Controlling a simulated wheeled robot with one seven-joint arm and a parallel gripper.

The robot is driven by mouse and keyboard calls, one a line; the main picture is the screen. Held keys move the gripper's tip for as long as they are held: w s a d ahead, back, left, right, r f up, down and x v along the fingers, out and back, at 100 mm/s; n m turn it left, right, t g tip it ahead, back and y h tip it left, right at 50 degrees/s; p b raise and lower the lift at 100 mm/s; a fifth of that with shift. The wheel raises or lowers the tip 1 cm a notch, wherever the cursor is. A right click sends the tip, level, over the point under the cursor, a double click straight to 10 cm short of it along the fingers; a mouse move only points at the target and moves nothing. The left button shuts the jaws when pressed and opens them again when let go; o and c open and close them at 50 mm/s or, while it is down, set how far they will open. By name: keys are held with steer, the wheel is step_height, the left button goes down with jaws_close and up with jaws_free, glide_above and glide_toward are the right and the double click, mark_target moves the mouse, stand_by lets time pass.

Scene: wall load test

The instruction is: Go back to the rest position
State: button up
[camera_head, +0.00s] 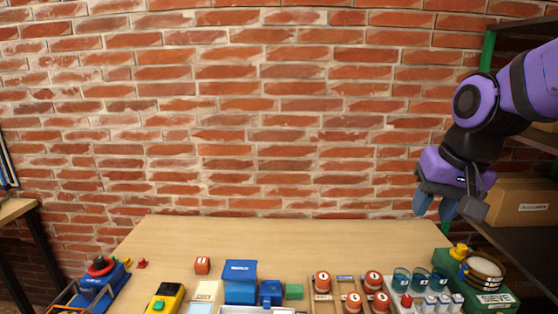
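My gripper (434,205) hangs at the right, above the table's (200,236) right back part, with my purple and black arm reaching in from the right edge. Its blue fingertips point down and stand a little apart. I see nothing between them. It is clear of the things on the table.
Along the table's front are blue boxes (239,284), a yellow device (166,297), a rack with several red-topped jars (322,282), teal cups (401,279) and a green sieve machine (487,297). A shelf with a cardboard box (525,205) stands right. The table's back is bare.

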steer(key=s+d+r+n+t, duration=0.1)
steer(key=s+d, duration=0.1)
steer(key=s, duration=0.3)
steer(key=s+d+r+n+t+h, duration=0.1)
steer(key=s+d+r, duration=0.1)
steer(key=s, duration=0.4)
steer(key=shift+s+d+r, duration=0.2)
steer(key=shift+d+r, duration=0.05)
steer(key=shift+d, duration=0.2)
